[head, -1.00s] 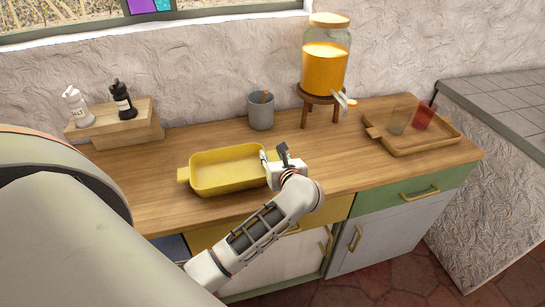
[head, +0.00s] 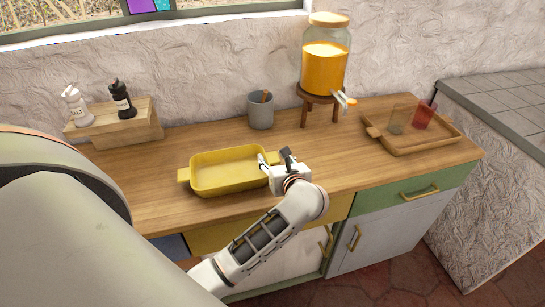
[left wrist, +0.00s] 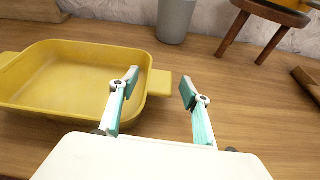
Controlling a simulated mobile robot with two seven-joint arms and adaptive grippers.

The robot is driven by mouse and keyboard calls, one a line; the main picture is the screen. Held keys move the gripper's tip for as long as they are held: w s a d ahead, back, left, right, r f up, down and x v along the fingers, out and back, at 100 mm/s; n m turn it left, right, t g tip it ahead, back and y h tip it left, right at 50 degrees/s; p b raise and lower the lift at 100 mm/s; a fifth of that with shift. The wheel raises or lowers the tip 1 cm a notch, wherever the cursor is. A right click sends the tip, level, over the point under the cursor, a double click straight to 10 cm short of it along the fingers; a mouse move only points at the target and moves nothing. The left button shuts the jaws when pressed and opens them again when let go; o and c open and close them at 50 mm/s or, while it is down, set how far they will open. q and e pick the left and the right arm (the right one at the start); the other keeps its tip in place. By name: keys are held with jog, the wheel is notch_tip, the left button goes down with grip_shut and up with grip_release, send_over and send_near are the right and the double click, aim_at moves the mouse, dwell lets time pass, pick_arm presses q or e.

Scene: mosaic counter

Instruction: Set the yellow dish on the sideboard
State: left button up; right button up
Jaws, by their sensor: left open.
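The yellow dish (head: 228,171) rests flat on the wooden top of the sideboard (head: 330,165), left of its middle. It is empty, with a handle tab at each end. My left gripper (head: 276,157) is open and empty at the dish's right end. In the left wrist view, the dish (left wrist: 70,85) lies to the left, and its right handle sits just beyond and between the open fingers of the gripper (left wrist: 158,92). The fingers are apart from each other, with bare wood between them. My right gripper is not in view.
A grey cup (head: 261,112) and a juice dispenser (head: 325,60) on a wooden stand are behind the gripper. A wooden tray (head: 425,145) with two glasses lies to the right. A wooden riser (head: 115,125) with two bottles stands at the left. Wood between dish and tray is clear.

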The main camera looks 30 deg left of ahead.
pick_arm(q)
jog(key=v, duration=0.9)
jog(key=shift+b, duration=0.3)
jog(key=shift+s+d+r, duration=0.1)
jog(key=shift+s, duration=0.05)
notch_tip(320, 180, up, 8)
jog(key=s+m+t+y, duration=0.1)
jog(key=m+t+y, duration=0.1)
jog(key=m+t, duration=0.9)
jog(key=s+d+f+m+t+h, duration=0.1)
jog(key=d+f+m+h, duration=0.25)
jog(key=m+h, duration=0.45)
jog(key=s+d+f+m+t+h, duration=0.15)
jog(key=d+m+h, duration=0.3)
jog(key=m, duration=0.85)
jog(key=s+d+f+m+g+h, duration=0.2)
jog(key=s+f+m+g, duration=0.15)
jog(key=f+m, duration=0.35)
jog(key=s+d+f+m+g+h, duration=0.2)
jog(key=f+m+g, duration=0.25)
jog(key=f, duration=0.55)
jog(key=s+a+f+m+g+y, duration=0.1)
jog(key=s+a+f+m+g, duration=0.2)
jog(key=s+f+m, duration=0.3)
notch_tip(320, 180, down, 5)
jog(key=shift+s+a+r, duration=0.25)
jog(key=shift+s, duration=0.8)
